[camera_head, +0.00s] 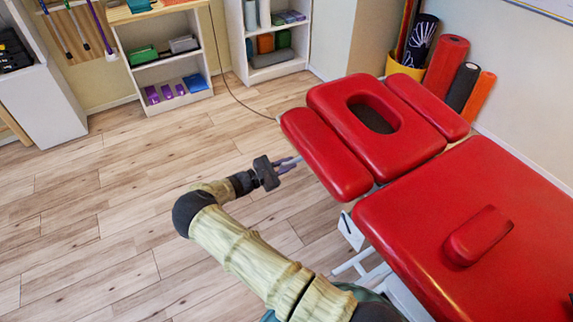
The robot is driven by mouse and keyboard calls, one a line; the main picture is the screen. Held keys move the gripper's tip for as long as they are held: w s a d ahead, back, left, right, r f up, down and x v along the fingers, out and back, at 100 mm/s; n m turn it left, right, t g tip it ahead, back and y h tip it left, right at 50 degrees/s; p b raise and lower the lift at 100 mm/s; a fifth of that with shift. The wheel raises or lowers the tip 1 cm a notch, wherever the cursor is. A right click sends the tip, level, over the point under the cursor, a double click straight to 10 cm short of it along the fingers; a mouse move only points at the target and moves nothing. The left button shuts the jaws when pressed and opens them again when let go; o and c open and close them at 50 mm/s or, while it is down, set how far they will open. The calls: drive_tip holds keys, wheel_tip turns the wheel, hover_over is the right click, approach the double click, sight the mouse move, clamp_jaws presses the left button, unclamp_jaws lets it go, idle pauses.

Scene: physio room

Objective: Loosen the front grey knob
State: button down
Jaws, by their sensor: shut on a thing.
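The red treatment table (470,225) fills the right side, with a face-hole headrest (428,100) and a padded armrest (325,150) at its near left side. My gripper (292,163) is at the left edge of that armrest, its fingers pointing right toward the table. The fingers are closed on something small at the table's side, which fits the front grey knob. The knob itself cannot be made out; the fingers and the armrest hide it.
A white table frame (352,232) shows under the padding. Shelves (165,60) with blocks and a bin (402,68) of rolled mats stand along the walls. A thin cable (232,85) runs to the headrest. The wooden floor (110,215) at left is clear.

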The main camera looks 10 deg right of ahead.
drive_tip(key=shift+a+n, duration=0.2)
drive_tip(key=shift+n, duration=1.6)
drive_tip(key=shift+w, duration=0.1)
drive_tip(key=shift+d, duration=0.1)
drive_tip(key=c, duration=1.4)
unclamp_jaws()
drive_tip(key=v, duration=1.7)
drive_tip(key=shift+a, duration=0.2)
